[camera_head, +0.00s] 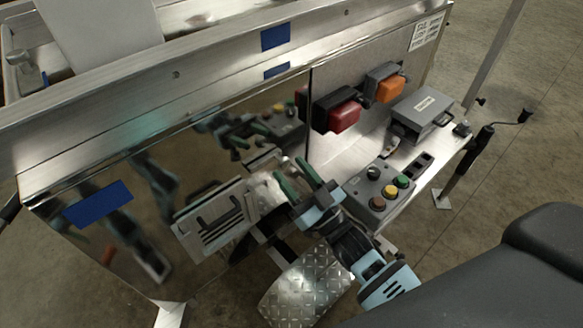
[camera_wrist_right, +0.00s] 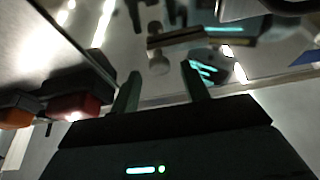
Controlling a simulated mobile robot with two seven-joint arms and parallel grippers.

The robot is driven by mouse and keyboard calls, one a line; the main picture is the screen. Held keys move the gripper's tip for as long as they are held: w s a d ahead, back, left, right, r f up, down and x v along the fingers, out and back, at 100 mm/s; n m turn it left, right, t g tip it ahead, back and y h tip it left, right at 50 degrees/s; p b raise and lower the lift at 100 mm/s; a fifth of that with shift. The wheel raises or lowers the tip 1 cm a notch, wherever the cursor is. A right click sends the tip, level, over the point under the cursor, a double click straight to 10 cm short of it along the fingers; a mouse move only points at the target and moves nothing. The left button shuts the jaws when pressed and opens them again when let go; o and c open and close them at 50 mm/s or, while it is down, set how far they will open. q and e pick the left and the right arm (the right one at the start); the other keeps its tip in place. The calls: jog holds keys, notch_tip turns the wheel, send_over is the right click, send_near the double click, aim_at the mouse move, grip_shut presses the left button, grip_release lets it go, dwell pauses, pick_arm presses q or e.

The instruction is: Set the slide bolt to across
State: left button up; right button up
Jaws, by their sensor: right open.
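My right gripper (camera_head: 288,166) is open, its two green fingers pointing at the shiny side panel. A small metal fitting (camera_head: 264,160), which looks like the slide bolt, sits on the panel just beyond the fingertips. In the right wrist view my right gripper (camera_wrist_right: 160,78) has its fingers spread, with a rounded knob (camera_wrist_right: 158,62) in the gap between them and a bar above it. I see no contact between fingers and knob. The bolt's exact position is hard to tell because of reflections and blur. My left gripper is not in view; only reflections of arms show.
A button box (camera_head: 380,190), red lamp (camera_head: 337,110), orange lamp (camera_head: 390,88) and grey box (camera_head: 422,110) are to the right. A checker-plate step (camera_head: 305,287) lies below.

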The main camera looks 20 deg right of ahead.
jog(key=shift+w+a+r, duration=0.2)
jog(key=shift+w, duration=0.3)
grip_shut()
